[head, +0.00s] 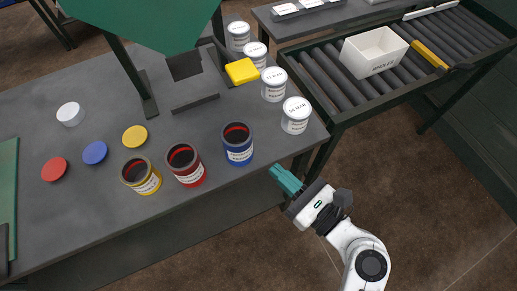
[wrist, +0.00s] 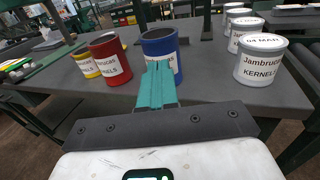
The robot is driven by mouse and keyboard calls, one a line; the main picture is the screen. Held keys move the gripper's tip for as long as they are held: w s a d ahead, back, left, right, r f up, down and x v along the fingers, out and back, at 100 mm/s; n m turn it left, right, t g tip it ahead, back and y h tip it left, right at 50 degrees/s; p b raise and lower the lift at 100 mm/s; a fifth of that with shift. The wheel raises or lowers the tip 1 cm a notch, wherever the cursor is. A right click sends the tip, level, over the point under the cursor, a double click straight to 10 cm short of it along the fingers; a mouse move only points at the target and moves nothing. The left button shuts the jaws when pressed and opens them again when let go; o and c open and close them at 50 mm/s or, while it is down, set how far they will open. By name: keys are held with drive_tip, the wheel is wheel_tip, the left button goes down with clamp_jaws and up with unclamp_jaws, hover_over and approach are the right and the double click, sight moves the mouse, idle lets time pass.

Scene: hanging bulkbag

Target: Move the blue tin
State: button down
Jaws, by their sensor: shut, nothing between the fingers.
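The blue tin (head: 238,146) stands upright and open-topped on the grey table, near its front edge, with a white label and a dark red inside. It also shows in the wrist view (wrist: 161,43), partly hidden behind my fingers. My gripper (head: 285,179) is shut and empty, with teal fingers, just off the table's front edge, to the right of and nearer than the blue tin. The fingers (wrist: 158,85) point towards the blue tin in the wrist view and appear apart from it.
A red tin (head: 186,166) and a yellow tin (head: 141,177) stand left of the blue tin. Several white tins (head: 296,116) line the table's right side, near a yellow block (head: 242,71). Loose lids (head: 95,153) lie left. A roller conveyor (head: 330,84) holds a white bin (head: 373,52).

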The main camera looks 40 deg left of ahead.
sight(248, 145)
drive_tip(key=a, duration=0.4)
drive_tip(key=a+p, duration=0.1)
drive_tip(key=a, duration=0.2)
drive_tip(key=shift+w+a, duration=0.1)
drive_tip(key=shift+w, duration=0.2)
drive_tip(key=a, duration=0.5)
drive_tip(key=w+a+p, duration=0.1)
drive_tip(key=a, duration=1.1)
drive_tip(key=shift+w, duration=0.25)
